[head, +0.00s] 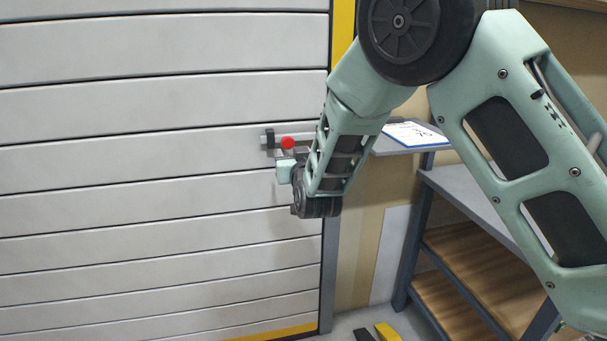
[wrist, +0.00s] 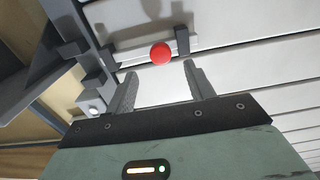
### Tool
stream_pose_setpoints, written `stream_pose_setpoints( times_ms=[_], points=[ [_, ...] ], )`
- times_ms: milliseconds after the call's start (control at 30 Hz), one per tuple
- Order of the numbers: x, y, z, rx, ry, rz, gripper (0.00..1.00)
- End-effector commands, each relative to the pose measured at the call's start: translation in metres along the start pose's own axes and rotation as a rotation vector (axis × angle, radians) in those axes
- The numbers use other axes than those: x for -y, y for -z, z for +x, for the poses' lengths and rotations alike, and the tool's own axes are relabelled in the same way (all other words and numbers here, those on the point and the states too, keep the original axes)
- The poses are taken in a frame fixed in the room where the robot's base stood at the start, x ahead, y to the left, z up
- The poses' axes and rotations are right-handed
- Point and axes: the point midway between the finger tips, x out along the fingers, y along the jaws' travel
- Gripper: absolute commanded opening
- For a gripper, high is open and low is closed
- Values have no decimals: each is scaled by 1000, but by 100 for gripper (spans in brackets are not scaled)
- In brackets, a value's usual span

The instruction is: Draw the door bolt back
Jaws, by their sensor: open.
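The door bolt (head: 267,139) is a grey bar with a red round knob (head: 288,143), mounted on the white slatted door (head: 150,110) near its right edge. In the wrist view the red knob (wrist: 160,54) stands on the grey bar (wrist: 133,53), which runs through a dark bracket (wrist: 182,40). My gripper (wrist: 158,75) is open and empty. Its two fingers point at the bolt, and the knob shows between and just beyond the fingertips, apart from both. In the head view my wrist hides the gripper's fingers and the right part of the bolt.
A yellow and grey door frame (head: 342,40) borders the door on the right. A shelf with a clipboard (head: 413,134) sits behind my arm. A grey bench (head: 470,195) with wooden lower shelves stands at the right. A yellow object (head: 386,332) lies on the floor.

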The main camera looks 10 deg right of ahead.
Motion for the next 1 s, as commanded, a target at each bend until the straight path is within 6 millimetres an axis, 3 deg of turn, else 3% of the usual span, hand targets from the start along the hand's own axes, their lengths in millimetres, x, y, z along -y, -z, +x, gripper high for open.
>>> stream_pose_setpoints(
  times_ms=[200,400,600,1000],
  points=[
    [0,-1,-53,0,1,0,54],
    [0,-1,-88,0,0,-1,54],
    [0,0,-104,-1,0,-1,54],
    [0,0,-106,3,1,0,54]
  ],
)
